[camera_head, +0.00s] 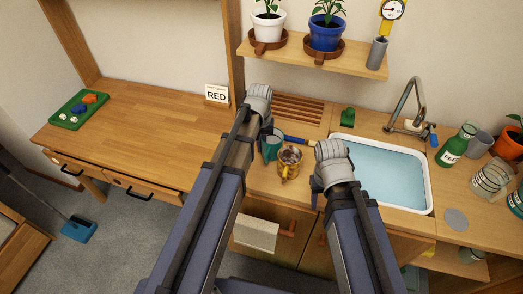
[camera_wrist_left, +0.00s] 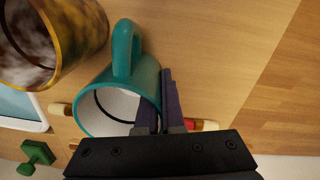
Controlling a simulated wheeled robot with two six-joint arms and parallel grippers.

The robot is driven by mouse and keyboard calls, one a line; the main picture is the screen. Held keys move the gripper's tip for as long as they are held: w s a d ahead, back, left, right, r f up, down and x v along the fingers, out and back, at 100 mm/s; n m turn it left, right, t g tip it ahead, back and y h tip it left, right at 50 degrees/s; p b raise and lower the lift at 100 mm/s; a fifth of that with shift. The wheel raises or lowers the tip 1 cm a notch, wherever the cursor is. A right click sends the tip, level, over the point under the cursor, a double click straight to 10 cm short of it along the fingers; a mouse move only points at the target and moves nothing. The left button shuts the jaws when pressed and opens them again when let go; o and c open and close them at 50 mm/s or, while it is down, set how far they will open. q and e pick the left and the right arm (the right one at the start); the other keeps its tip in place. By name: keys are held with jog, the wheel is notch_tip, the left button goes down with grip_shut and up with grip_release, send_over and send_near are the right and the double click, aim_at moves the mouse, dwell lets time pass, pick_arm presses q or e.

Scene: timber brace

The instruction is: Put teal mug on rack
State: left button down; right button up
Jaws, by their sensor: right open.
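The teal mug (camera_head: 271,146) stands on the wooden counter, just right of my left gripper (camera_head: 264,128). In the left wrist view the mug (camera_wrist_left: 122,85) shows its pale inside and its handle. My left gripper (camera_wrist_left: 161,103) has its fingers close together with the mug's wall between them, one inside the rim and one outside. The slatted wooden rack (camera_head: 298,108) lies behind the mug at the wall and looks empty. My right gripper (camera_head: 317,188) is open beside the sink, its fingers mostly hidden by the wrist.
A mottled amber mug (camera_head: 289,164) stands right beside the teal mug. A blue-handled brush (camera_head: 295,140) lies between mugs and rack. The white sink (camera_head: 385,172) holds water at right.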

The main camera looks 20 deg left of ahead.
pick_arm(q)
jog(key=shift+r, duration=0.1)
jog(key=shift+f, duration=0.25)
jog(key=c, duration=1)
grip_release()
jog(key=shift+c, duration=0.2)
jog(key=shift+r, duration=0.15)
